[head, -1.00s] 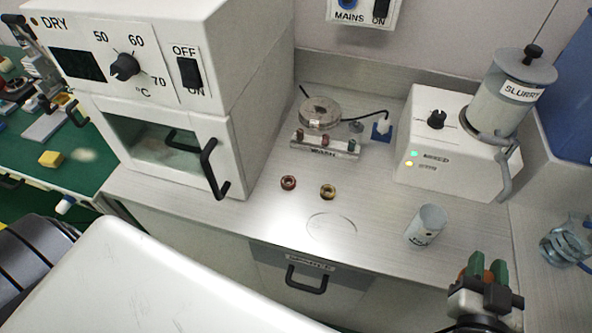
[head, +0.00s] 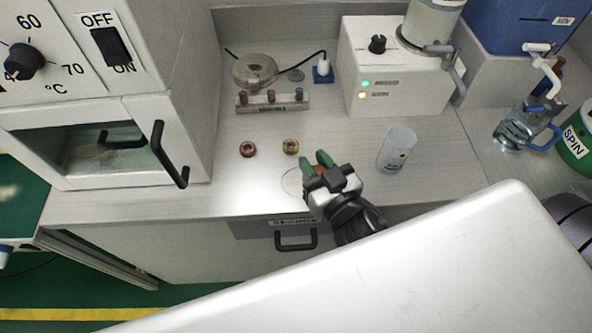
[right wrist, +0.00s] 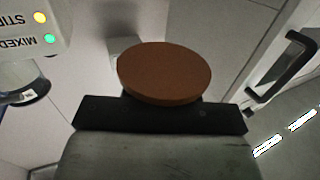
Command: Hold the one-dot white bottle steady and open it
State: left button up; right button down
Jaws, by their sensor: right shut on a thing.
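A pale whitish cylinder (head: 397,150), which looks like the bottle, stands upright near the counter's front, with small dark marks on its side. I cannot count its dots or make out a separate cap. My right gripper (head: 322,166) is left of it and apart from it, over the marked circle. Its green-tipped fingers are shut on a rust-brown disc, seen as a flat round face in the right wrist view (right wrist: 165,70). The bottle does not show clearly in the right wrist view. My left gripper is not in view.
A red ring (head: 247,149) and a brass ring (head: 290,146) lie on the counter. Behind them is a rack (head: 272,105) with several small pieces. The white slurry machine (head: 395,85) stands behind the bottle, the oven (head: 110,140) at left. A drawer handle (head: 296,240) juts below.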

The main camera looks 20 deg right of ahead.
aim_at(298, 184)
jog(key=w+a+f, duration=0.2)
jog(key=shift+a, duration=0.3)
jog(key=shift+f+b, duration=0.75)
jog(key=shift+f, duration=1.25)
jog(key=shift+f, duration=0.1)
jog(key=c, duration=0.9)
grip_release()
